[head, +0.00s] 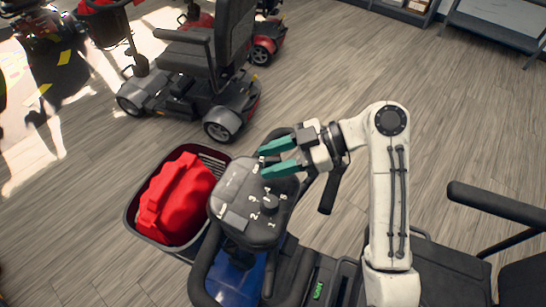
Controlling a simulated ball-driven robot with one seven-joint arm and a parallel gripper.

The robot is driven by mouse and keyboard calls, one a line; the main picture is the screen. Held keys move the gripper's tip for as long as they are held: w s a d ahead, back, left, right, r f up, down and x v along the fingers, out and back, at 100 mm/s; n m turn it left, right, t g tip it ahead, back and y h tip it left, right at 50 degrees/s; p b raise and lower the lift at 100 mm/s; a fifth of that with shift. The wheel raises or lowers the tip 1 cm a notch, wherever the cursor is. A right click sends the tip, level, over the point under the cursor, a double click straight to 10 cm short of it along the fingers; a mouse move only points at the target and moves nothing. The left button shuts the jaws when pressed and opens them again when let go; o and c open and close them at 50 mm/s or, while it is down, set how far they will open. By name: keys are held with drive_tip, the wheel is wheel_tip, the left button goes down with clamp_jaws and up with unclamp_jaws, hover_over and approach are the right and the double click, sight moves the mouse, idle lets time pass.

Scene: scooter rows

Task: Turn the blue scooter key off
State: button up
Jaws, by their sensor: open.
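The blue scooter shows by a blue body panel (240,279) at the bottom, below its dark control console (248,204). The console has a round knob (269,203) with white numbers around it. My gripper (262,161) reaches in from the right with its two green fingers apart, over the console's far edge.
A basket (128,219) with a red bag (178,198) is left of the console. A black handle (328,194) is right of it. Another scooter (200,85) stands behind. A seat armrest (497,204) is at the right. Wood floor (450,120) is clear at upper right.

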drive_tip(key=v, duration=1)
drive_tip(key=shift+d, duration=0.2)
drive_tip(key=shift+r, duration=0.15)
